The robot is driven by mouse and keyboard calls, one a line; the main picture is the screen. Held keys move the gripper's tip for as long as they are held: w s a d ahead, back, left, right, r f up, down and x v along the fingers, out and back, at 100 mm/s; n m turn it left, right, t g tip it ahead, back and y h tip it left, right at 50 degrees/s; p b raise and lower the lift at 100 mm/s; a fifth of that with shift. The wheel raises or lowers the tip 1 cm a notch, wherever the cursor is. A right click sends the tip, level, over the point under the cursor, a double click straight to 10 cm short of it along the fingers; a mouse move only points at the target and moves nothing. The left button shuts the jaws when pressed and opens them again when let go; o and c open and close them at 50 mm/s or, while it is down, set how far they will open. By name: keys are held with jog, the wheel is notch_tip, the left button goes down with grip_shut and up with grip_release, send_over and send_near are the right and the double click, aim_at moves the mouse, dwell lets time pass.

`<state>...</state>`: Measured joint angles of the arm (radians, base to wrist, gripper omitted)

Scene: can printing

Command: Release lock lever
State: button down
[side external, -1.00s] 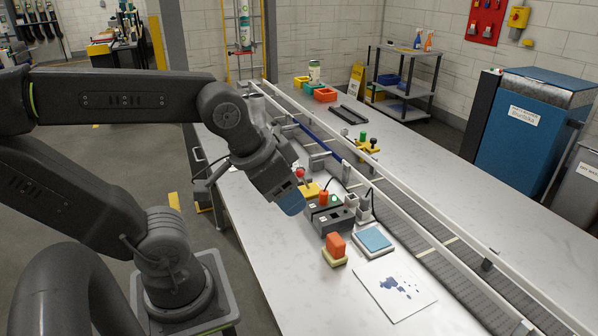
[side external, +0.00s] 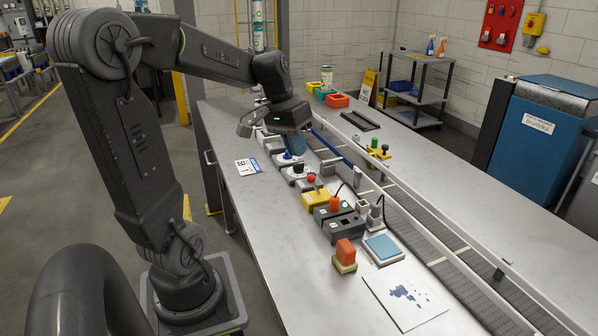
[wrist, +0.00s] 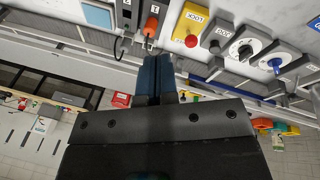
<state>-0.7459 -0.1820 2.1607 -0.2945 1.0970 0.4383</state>
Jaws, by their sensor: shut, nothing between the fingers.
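My gripper (side external: 297,150) hangs over the far part of the control row in the side view, its blue fingers pointing down near the blue knob (side external: 287,156). In the wrist view its fingers (wrist: 156,62) are together and hold nothing. A yellow box (side external: 316,199) with a red knob (side external: 311,177) stands in the row; the wrist view shows this yellow box (wrist: 186,22) with a label too small to read surely. An orange upright handle (side external: 335,203) stands by a dark box (side external: 346,228). I cannot tell surely which piece is the lock lever.
The conveyor (side external: 425,235) runs along the right of the controls. An orange block on a yellow base (side external: 345,262), a light blue pad (side external: 382,246) and a printed sheet (side external: 406,297) lie nearer the front. The table left of the controls is mostly clear.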

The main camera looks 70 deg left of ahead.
aim_at(315, 185)
jog(key=s+a+f+n+h, duration=0.1)
jog(key=s+a+f+n, duration=0.1)
jog(key=a, duration=1)
jog(key=shift+s+a+f+t, duration=0.15)
jog(key=shift+s+a+t, duration=0.1)
jog(key=shift+t, duration=0.15)
jog(key=shift+d, duration=0.1)
jog(key=w+d+f, duration=0.5)
jog(key=w+f, duration=0.1)
jog(key=f, duration=0.2)
jog(key=shift+d+f, duration=0.2)
jog(key=shift+f, duration=0.2)
jog(key=shift+w+r+n+g, duration=0.15)
jog(key=shift+w+n+g, duration=0.1)
jog(key=shift+n+g, duration=0.05)
